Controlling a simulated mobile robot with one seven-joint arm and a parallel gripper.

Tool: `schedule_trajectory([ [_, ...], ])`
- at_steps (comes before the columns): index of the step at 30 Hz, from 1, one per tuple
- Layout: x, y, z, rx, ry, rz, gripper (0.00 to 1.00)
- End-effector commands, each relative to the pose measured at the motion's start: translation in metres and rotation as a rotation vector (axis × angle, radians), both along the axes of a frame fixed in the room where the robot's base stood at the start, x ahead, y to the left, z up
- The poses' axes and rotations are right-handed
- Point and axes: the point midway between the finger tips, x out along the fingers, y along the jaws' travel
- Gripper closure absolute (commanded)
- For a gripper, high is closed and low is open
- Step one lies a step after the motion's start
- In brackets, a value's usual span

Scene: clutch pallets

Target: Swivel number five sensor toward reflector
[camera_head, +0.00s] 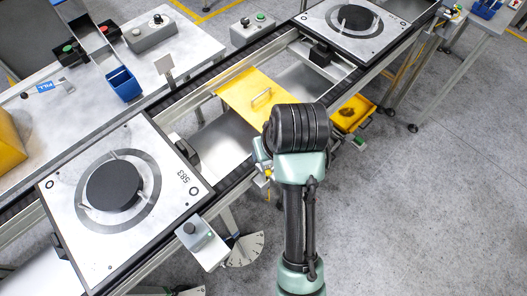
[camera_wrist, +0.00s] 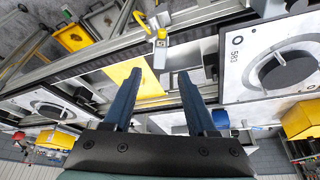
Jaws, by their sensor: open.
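A small yellow and grey device on a bracket (camera_wrist: 157,28) sits on the conveyor's front rail, at the top of the wrist view. It may be the sensor, but I can read no number five on it. In the head view a small yellow part (camera_head: 268,173) shows just left of my wrist, mostly hidden by it. I cannot pick out a reflector for certain. My gripper (camera_wrist: 160,75) is open and empty, its two dark blue fingers apart over the conveyor, short of the device in the picture. The fingers are hidden in the head view.
A pallet marked 583 (camera_head: 195,187) with a black disc lies on the conveyor at left; another pallet (camera_head: 385,35) lies farther back. A yellow plate with a handle (camera_head: 240,92) spans the middle. A button box (camera_head: 190,230) and a yellow bin (camera_head: 351,116) flank the front rail. Floor at right is clear.

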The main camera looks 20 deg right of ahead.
Motion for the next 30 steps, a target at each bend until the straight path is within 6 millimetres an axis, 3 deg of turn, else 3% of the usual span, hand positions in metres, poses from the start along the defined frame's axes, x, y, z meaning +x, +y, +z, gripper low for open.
schedule_trajectory([
  [6, 0.017, -0.002, -0.045, 0.001, 0.005, 0.000, 0.43],
  [12, 0.030, -0.003, -0.074, -0.001, 0.002, 0.001, 0.43],
  [18, 0.037, -0.004, -0.088, -0.001, -0.001, 0.000, 0.43],
  [28, 0.038, -0.004, -0.091, -0.001, -0.002, 0.000, 0.43],
  [30, 0.038, -0.004, -0.091, -0.001, -0.002, 0.000, 0.55],
])
